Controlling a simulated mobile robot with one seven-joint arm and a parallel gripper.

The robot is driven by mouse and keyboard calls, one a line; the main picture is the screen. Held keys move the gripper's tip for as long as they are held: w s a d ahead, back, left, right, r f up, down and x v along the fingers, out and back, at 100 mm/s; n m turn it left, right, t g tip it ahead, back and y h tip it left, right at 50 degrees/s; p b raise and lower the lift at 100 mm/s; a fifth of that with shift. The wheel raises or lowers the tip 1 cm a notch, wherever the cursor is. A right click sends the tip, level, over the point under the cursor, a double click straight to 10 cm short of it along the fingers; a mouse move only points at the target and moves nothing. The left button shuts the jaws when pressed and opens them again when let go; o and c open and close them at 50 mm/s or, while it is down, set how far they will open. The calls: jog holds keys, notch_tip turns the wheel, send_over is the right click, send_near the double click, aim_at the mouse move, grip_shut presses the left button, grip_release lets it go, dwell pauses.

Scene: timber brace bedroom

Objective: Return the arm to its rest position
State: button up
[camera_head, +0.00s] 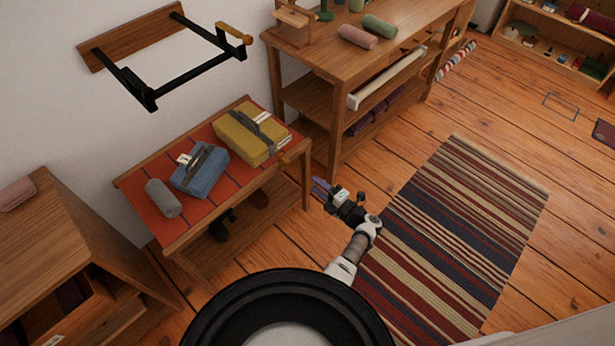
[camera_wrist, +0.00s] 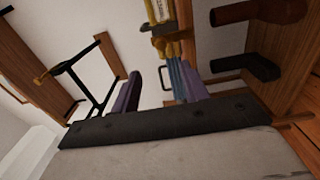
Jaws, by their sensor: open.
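My gripper (camera_head: 321,188) is in the head view, held out low over the floor between the small red-topped table (camera_head: 200,215) and the striped rug. Its purple fingers point left toward the table. In the wrist view my gripper (camera_wrist: 158,90) shows its two fingers apart, with pale wall between them and nothing held. My arm reaches forward from my base, partly over the left edge of the rug.
On the small table lie a grey roll (camera_head: 163,198), a blue bundle (camera_head: 200,170) and a yellow bundle (camera_head: 250,136). A wooden shelf unit (camera_head: 330,62) stands behind. A black wall bracket (camera_head: 140,92) juts out upper left. The striped rug (camera_head: 455,230) is clear.

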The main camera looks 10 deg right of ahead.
jog(key=shift+v, duration=0.85)
